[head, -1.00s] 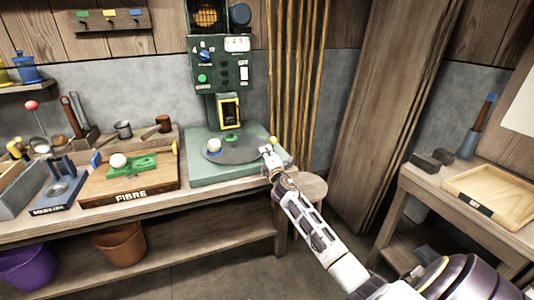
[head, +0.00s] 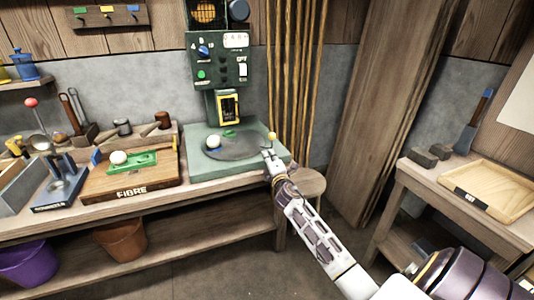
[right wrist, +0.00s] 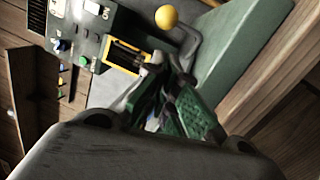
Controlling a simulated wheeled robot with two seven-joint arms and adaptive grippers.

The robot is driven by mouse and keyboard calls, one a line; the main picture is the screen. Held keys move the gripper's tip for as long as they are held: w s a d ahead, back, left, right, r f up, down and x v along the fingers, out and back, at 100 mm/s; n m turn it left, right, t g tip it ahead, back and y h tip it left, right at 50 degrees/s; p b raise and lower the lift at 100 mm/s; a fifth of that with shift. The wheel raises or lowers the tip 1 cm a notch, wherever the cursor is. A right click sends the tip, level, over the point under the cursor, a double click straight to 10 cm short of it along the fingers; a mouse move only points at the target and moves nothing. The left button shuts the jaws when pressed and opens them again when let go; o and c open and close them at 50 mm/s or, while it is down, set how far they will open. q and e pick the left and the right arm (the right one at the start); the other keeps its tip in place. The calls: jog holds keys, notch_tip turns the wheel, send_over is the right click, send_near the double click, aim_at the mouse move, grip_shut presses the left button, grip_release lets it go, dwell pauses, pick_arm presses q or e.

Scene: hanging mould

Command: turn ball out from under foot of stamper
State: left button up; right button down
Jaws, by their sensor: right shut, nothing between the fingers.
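The stamper (head: 218,75) is a dark green machine with a yellow-framed black foot section (head: 229,107). Below it, a dark round turntable (head: 240,147) lies on a green base (head: 205,169). A white ball (head: 213,142) sits at the turntable's left side, left of the foot. A small green piece (head: 229,133) lies towards the turntable's back, below the foot. A yellow knob (head: 271,136) stands at the base's right; it also shows in the right wrist view (right wrist: 166,16). My right gripper (head: 268,153) is shut and empty, just in front of the knob, apparently apart from it. My left gripper is out of view.
A wooden FIBRE board (head: 120,182) with another white ball (head: 118,157) on a green plate stands left of the stamper. Thin rods (head: 295,70) stand behind on the right. A side table with a wooden tray (head: 495,185) is far right.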

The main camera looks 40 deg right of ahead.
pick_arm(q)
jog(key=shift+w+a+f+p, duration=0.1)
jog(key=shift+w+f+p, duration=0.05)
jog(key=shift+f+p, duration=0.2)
pick_arm(e)
jog(key=v, duration=0.5)
jog(key=shift+s, duration=0.35)
jog(key=shift+f, duration=0.1)
